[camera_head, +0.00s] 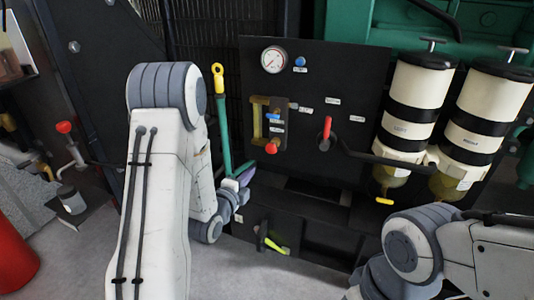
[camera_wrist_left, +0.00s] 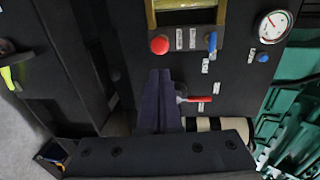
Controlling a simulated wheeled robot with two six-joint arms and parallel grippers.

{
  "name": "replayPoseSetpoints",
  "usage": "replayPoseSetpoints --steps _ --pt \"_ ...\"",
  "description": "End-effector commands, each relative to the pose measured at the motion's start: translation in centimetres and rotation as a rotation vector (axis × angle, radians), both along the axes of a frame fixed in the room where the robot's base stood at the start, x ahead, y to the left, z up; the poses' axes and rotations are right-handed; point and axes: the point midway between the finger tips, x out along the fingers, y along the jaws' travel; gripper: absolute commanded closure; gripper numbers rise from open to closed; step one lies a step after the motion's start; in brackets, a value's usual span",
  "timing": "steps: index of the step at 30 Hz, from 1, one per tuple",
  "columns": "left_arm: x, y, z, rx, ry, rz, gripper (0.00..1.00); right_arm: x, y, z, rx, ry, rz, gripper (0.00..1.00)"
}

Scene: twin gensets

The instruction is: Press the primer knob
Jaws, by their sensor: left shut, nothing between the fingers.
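No label reading "primer" is legible, so I cannot tell which control is the primer knob. On the black panel (camera_head: 345,75) are a round red knob (camera_head: 272,146) below a yellow-framed gauge, a blue button (camera_head: 300,61) beside the dial, and a red-handled lever (camera_head: 326,128). The red knob also shows in the left wrist view (camera_wrist_left: 159,45), near the fingertips. My left gripper (camera_head: 245,176) is shut and empty, below and left of the red knob in the head view; its dark fingers show in the wrist view (camera_wrist_left: 161,75). My right gripper is out of view.
Two cream filter canisters (camera_head: 417,85) (camera_head: 478,102) with T-handles stand at the panel's right. A green pipe with a yellow ring (camera_head: 218,78) rises beside my left arm. A yellow-green handle (camera_head: 275,246) sits low. A red cylinder (camera_head: 14,252) stands at far left.

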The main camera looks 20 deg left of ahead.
Motion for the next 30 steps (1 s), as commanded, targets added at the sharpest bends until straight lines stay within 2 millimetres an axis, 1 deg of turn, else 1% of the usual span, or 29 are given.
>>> replayPoseSetpoints --steps 5,8,11,21,25,30 --pt "0.4 -0.1 0.0 0.0 -0.001 -0.001 1.0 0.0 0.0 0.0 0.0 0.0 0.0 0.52" --pt "1.5 -0.1 -0.2 0.001 0.0 -0.001 1.0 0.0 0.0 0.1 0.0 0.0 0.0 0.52" --pt "3.2 -0.2 -0.3 0.0 -0.001 -0.003 1.0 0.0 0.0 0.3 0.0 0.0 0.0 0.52" --pt "10.4 -0.5 -1.3 0.0 -0.001 -0.002 1.0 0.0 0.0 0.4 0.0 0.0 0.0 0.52" --pt "12.3 -0.5 -1.5 -0.001 0.0 -0.001 1.0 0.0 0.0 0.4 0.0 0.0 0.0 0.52" --pt "13.6 -0.5 -1.8 -0.002 0.001 0.0 1.0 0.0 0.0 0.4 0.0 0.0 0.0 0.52"
